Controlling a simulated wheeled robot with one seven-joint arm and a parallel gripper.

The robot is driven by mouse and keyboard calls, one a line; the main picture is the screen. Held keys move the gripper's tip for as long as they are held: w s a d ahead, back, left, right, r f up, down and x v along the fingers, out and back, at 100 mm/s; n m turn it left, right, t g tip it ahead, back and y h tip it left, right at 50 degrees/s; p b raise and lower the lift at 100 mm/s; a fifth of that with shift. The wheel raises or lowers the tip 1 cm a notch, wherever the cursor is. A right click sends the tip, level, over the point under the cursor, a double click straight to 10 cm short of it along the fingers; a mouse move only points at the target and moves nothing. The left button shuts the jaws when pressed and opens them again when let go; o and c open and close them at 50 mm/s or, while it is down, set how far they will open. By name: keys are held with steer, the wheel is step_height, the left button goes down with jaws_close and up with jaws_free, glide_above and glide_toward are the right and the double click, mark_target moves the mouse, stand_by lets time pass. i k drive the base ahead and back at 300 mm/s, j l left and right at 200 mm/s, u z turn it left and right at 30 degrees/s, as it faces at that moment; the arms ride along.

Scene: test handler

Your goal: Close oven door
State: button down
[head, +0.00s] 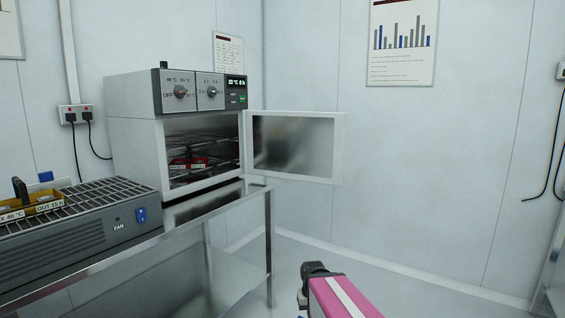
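My gripper's fingers cannot be made out.
The metal table (205,211) runs along the left. A grey fan unit (90,235) with a grille top and a yellow tray (45,204) is in front of the oven. The floor to the right of the table is clear. Cables hang at the right wall.

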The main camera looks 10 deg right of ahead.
mark_target(298, 146)
steer(key=i+l+u, duration=0.1)
steer(key=u, duration=0.4)
steer(key=i+l+u, duration=0.1)
steer(key=u, duration=0.4)
steer(key=l+u, duration=0.15)
steer(key=u, duration=0.35)
steer(key=l+u, duration=0.3)
steer(key=l, duration=0.35)
steer(key=l+u, duration=0.25)
steer(key=l, duration=0.4)
steer(key=l+u, duration=0.3)
steer(key=l, duration=0.4)
steer(key=k+l+u, duration=0.1)
steer(key=l+u, duration=0.15)
steer(key=l, duration=0.35)
steer(key=k+l, duration=0.1)
steer(key=l, duration=0.35)
steer(key=k+l, duration=0.1)
steer(key=l, duration=0.35)
steer(key=k+l, duration=0.1)
steer(key=l, duration=0.3)
steer(key=k+l, duration=0.1)
steer(key=l, duration=0.35)
steer(key=k+l, duration=0.1)
steer(key=l, duration=0.35)
steer(key=i+l+u, duration=0.3)
steer(key=l+u, duration=0.25)
steer(key=k+j, duration=0.25)
steer(key=j+z, duration=0.05)
steer(key=j, duration=0.05)
